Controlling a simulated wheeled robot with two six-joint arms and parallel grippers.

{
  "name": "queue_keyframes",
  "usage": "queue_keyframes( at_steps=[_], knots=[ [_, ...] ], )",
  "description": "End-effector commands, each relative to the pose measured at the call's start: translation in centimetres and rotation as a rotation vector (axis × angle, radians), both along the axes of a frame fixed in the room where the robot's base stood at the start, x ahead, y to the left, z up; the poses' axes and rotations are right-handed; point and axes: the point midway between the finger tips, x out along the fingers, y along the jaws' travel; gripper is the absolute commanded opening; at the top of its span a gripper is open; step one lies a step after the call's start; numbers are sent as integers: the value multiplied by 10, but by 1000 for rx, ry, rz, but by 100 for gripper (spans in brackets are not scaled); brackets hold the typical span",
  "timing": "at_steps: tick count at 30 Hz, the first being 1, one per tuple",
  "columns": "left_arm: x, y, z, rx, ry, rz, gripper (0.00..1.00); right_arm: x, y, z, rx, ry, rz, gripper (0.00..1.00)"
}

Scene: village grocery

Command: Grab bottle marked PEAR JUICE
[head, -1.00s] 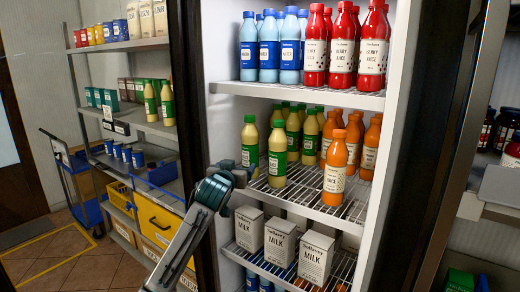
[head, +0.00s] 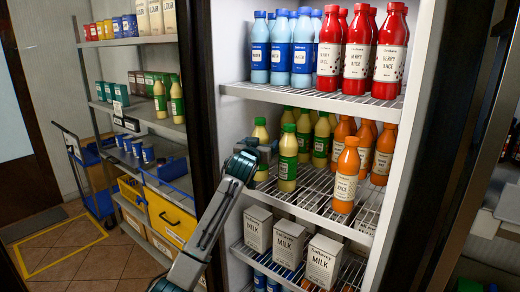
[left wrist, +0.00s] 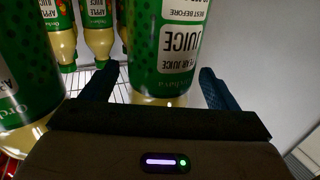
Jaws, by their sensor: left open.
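The bottle marked PEAR JUICE (left wrist: 165,45) has a green label, upside down in the left wrist view, and stands upright between my open left fingers (left wrist: 157,90). In the head view this pale yellow bottle (head: 260,132) is at the left front of the middle fridge shelf, its lower part partly hidden by my left gripper (head: 264,151). No grip on it shows. A similar green-labelled bottle (head: 288,158) stands just to its right; it is close at the left of the wrist view (left wrist: 25,70). My right gripper is not in view.
Apple juice bottles (left wrist: 97,28) stand behind. Orange bottles (head: 346,180) fill the right of the same wire shelf (head: 310,192). Milk cartons (head: 289,243) are below, blue bottles (head: 281,52) and red bottles (head: 358,55) above. The fridge's left edge (head: 228,130) is beside my arm.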

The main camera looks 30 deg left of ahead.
Motion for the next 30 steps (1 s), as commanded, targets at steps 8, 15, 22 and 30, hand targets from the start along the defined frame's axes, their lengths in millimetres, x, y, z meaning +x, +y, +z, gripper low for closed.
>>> queue_keyframes(
  at_steps=[8, 15, 22, 30],
  knots=[
    [20, 6, 0, 0, 0, 0, 81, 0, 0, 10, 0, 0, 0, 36],
    [19, 6, 0, 0, 0, 0, 71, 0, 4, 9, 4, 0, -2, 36],
    [19, 6, 0, 0, 0, 0, 26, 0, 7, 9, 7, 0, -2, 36],
    [19, 6, 2, 1, -3, -1, 15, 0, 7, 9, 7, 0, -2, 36]
  ],
)
